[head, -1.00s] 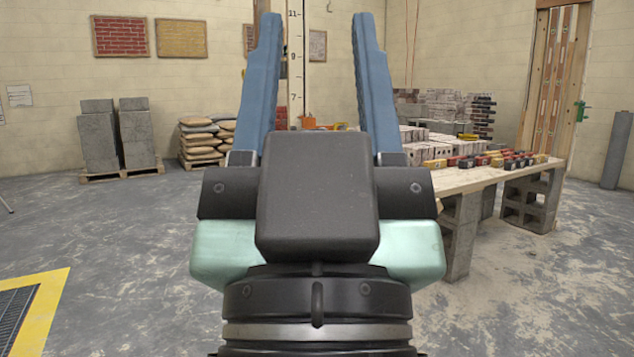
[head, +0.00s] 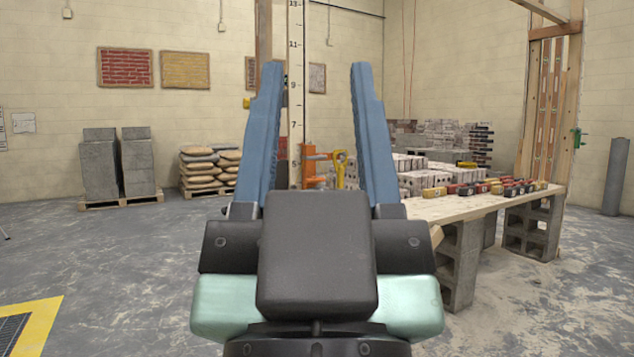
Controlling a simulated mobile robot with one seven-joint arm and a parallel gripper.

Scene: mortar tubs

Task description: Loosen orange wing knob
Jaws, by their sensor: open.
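A tall white measuring pole (head: 296,90) with black numbers stands ahead, seen between my fingers. An orange fitting (head: 309,165) sits low on it, with an arm reaching right to a yellow part (head: 340,165). The fitting is small here, and I cannot tell which part of it is the wing knob. My gripper (head: 315,66) is open and empty, its two blue fingers pointing up and forward. The fitting shows in the gap between the fingers, beyond them and apart from them. My gripper's dark body hides what lies below the fitting.
A plank bench (head: 470,205) on concrete blocks stands right, carrying bricks and several small coloured blocks. Stacked sacks (head: 208,168) and grey blocks (head: 118,165) stand on pallets at the back left.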

